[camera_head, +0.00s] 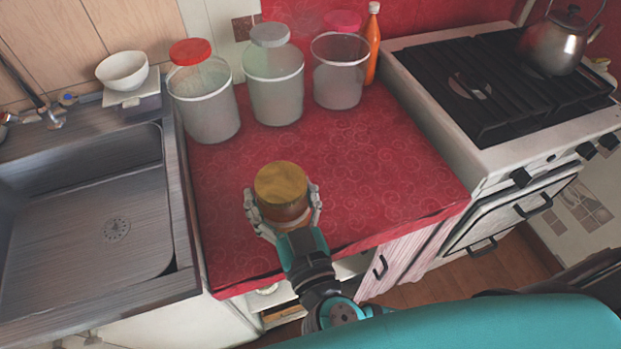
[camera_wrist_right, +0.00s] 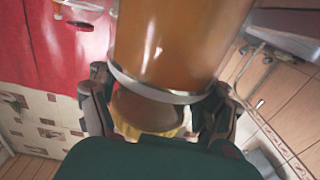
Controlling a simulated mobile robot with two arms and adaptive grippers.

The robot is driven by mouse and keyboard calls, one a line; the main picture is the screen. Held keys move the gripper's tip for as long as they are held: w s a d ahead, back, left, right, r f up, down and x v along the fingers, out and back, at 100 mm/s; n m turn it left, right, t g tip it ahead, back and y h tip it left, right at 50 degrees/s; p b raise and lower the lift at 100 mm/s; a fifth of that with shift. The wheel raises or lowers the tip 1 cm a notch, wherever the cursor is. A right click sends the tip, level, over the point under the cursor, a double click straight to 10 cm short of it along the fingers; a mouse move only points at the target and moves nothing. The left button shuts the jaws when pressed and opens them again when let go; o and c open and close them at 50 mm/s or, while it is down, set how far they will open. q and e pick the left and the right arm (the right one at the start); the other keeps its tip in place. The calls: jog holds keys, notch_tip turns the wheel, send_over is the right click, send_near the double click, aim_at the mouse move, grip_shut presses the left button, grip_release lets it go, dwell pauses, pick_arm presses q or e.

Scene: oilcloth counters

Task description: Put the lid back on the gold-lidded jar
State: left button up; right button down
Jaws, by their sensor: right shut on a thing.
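A jar with an amber-brown body and a round gold lid (camera_head: 281,184) on top stands upright at the front middle of the red counter. My right gripper (camera_head: 283,208) has its fingers closed around it from both sides. In the right wrist view, which is upside down, the amber body (camera_wrist_right: 180,45) fills the middle, with a silver ring at its rim. A yellow-gold patch shows beyond the ring. I cannot tell whether the lid is fully seated or whether the jar touches the counter. My left gripper is not in view.
Three clear jars with red (camera_head: 190,51), grey (camera_head: 270,36) and pink (camera_head: 342,22) lids stand along the back, beside an orange bottle (camera_head: 373,45). A sink (camera_head: 90,215) lies left and a stove with a kettle (camera_head: 556,40) right. The counter's middle and right are clear.

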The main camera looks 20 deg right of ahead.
jog(key=shift+s, duration=0.1)
jog(key=shift+a, duration=0.2)
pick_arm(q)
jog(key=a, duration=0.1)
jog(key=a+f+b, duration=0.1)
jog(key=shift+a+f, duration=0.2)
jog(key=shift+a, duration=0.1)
pick_arm(e)
jog(key=w+d+f, duration=0.1)
jog(key=w+d, duration=0.8)
jog(key=w, duration=0.4)
jog(key=shift+w+f, duration=0.15)
jog(key=shift+w, duration=0.1)
jog(key=shift+f, duration=0.1)
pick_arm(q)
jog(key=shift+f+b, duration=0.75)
pick_arm(e)
notch_tip(320, 180, down, 3)
jog(key=shift+f, duration=0.2)
